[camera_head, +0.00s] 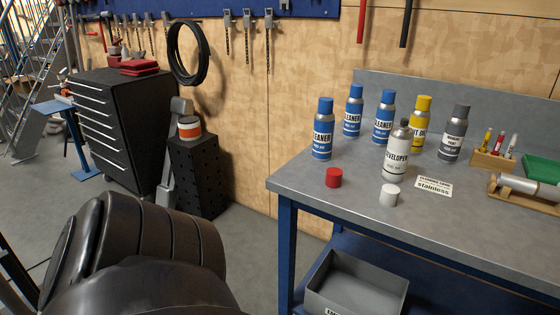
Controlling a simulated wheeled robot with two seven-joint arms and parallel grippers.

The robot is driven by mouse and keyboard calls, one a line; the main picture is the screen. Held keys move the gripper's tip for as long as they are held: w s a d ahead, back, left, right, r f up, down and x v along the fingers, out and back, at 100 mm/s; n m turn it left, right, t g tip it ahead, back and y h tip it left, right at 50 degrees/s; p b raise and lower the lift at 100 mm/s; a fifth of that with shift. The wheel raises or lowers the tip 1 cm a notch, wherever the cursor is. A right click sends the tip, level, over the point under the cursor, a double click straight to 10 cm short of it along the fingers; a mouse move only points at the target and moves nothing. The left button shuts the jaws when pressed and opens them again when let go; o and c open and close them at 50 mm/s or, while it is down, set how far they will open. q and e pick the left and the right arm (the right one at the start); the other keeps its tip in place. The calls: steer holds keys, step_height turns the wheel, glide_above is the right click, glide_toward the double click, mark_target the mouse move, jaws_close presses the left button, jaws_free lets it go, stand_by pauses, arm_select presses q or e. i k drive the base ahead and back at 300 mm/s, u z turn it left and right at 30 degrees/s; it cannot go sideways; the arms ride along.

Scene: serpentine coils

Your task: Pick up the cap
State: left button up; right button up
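Two loose caps are on the grey workbench (460,219). A red cap (333,178) lies near the left front edge, and a white cap (389,195) lies to its right. The white developer can (396,160) stands just behind the white cap, its top uncapped with the nozzle showing. Which cap is meant, I cannot tell. A dark part of my arm (140,245) fills the lower left, apart from the bench. Neither of my grippers is in view.
Several capped blue cleaner cans (323,135), a yellow can (419,125) and a grey-capped can (454,136) stand behind. A label card (434,187), marker holder (492,160) and green tray (545,167) lie right. A grey bin (357,287) sits below the bench.

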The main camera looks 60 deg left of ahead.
mark_target(334, 176)
steer(key=u, duration=0.85)
steer(key=i, duration=0.5)
steer(key=u, duration=0.25)
